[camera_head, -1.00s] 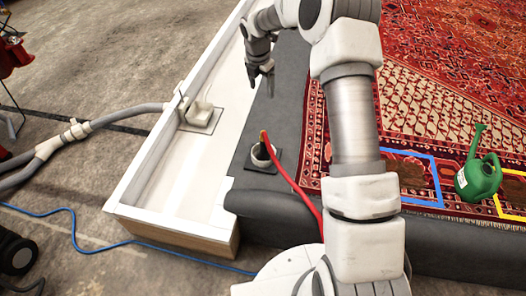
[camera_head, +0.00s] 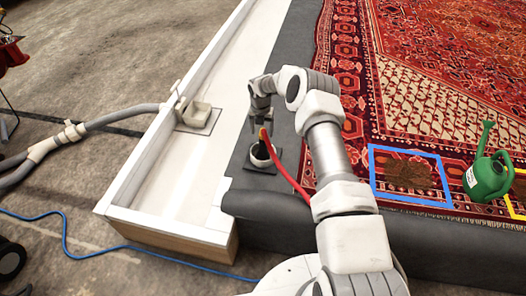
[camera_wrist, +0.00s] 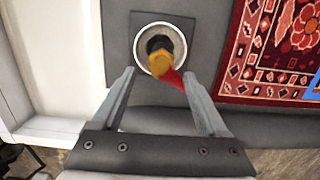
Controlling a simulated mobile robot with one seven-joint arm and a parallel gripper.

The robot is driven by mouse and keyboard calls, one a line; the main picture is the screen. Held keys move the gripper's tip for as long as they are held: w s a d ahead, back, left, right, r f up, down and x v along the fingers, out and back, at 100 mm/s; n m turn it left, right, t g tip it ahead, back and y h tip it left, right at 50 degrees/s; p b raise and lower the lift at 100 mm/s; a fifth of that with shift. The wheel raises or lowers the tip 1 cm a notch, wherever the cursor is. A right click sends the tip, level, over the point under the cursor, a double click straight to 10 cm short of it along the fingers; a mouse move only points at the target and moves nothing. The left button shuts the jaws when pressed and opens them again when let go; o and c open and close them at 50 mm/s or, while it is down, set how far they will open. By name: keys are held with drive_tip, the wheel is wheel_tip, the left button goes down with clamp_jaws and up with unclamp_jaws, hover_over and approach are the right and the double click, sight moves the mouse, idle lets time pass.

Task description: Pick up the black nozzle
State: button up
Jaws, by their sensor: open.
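The black nozzle (camera_wrist: 157,43) stands in a round white-rimmed holder (camera_wrist: 139,51), with its yellow-orange collar (camera_wrist: 160,64) and red hose (camera_wrist: 173,80) coming out toward me. In the head view, the holder (camera_head: 255,162) sits on a dark square plate on the grey ledge, with the red hose (camera_head: 290,176) running from it toward my arm. My gripper (camera_wrist: 159,73) is open and empty. In the wrist view its fingers are on either side of the hose and collar, with the nozzle just beyond the fingertips. In the head view it is close above the holder.
A white trough (camera_head: 190,160) runs along the left of the ledge. A patterned red rug (camera_head: 430,60) lies to the right, with a blue frame (camera_head: 411,199) and a green watering can (camera_head: 488,177). A blue cable (camera_head: 140,250) crosses the floor.

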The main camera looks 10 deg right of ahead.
sight(263, 141)
drive_tip(key=f+b, duration=0.1)
drive_tip(key=f, duration=0.2)
drive_tip(key=w+f+b, duration=0.1)
drive_tip(key=f, duration=0.1)
drive_tip(key=f+b, duration=0.1)
drive_tip(key=f, duration=0.2)
drive_tip(key=shift+w+d+f+b, duration=0.3)
drive_tip(key=shift+d+b, duration=0.05)
drive_tip(key=shift+b, duration=0.05)
drive_tip(key=shift+r, duration=0.1)
clamp_jaws()
